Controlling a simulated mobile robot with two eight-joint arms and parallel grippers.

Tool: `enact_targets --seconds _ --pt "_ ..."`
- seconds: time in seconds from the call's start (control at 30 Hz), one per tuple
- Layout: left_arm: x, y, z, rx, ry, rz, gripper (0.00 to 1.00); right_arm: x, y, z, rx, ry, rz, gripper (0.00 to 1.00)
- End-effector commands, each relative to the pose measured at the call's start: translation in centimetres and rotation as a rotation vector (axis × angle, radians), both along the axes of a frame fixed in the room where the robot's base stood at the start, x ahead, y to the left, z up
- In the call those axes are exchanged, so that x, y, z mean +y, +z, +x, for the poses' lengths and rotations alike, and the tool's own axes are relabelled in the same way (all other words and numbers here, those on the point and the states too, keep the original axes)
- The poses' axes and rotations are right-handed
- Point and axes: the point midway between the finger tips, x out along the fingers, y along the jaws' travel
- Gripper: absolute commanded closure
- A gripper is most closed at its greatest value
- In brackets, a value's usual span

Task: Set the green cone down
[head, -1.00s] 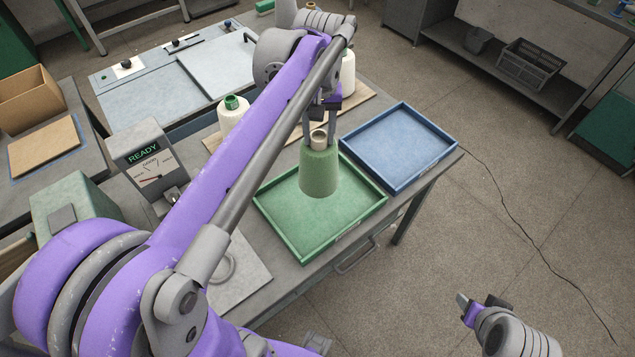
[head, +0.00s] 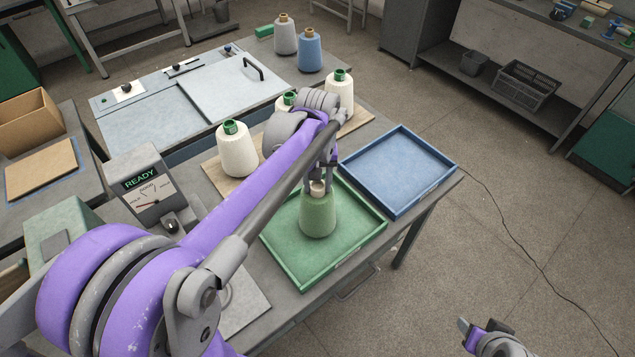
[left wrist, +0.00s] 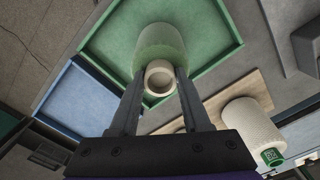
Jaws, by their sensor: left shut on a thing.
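The green cone (head: 318,217) is upright over the middle of the green tray (head: 284,270) in the head view. Its base looks to be at or very near the tray floor; I cannot tell if it touches. My left gripper (head: 318,185) is shut on the cone's pale top. In the left wrist view the two fingers of the left gripper (left wrist: 158,85) flank the pale tube end of the green cone (left wrist: 160,42), with the green tray (left wrist: 100,40) behind it. My right gripper (head: 473,332) is at the bottom right, away from the table; its fingers are not clear.
The blue tray (head: 400,172) is empty beside the green tray. White cones (head: 237,152) stand on a wooden board behind my left arm. A gauge box reading READY (head: 142,182) is at left. A grey cone (head: 285,36) and a blue cone (head: 309,52) stand at the back.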

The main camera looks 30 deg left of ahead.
Motion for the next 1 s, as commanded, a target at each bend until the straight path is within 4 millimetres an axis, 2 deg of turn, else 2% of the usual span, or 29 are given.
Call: enact_targets --seconds 0.33,0.37,0.5,0.8,0.93,1.0 --pt "0.0 -0.4 0.0 0.0 0.0 0.0 1.0 0.0 -0.4 -0.2 0.003 0.0 0.0 0.5" --pt "0.0 -0.3 0.0 0.0 0.0 0.0 0.47 0.0 -0.3 -0.1 0.002 0.0 0.0 0.5" --pt "0.0 -0.3 0.0 0.0 0.0 0.0 0.23 0.0 -0.2 -0.1 0.002 0.0 0.0 0.5" --pt "0.0 -0.1 0.0 0.0 0.0 0.0 0.23 0.0 -0.1 0.0 0.001 0.0 0.0 0.5" --pt "0.0 1.0 0.0 0.0 0.0 0.0 0.23 0.0 0.1 0.1 -0.001 0.0 0.0 0.5" --pt "0.0 2.1 0.0 0.0 0.0 0.0 0.23 0.0 0.2 0.1 -0.002 0.0 0.0 0.5"
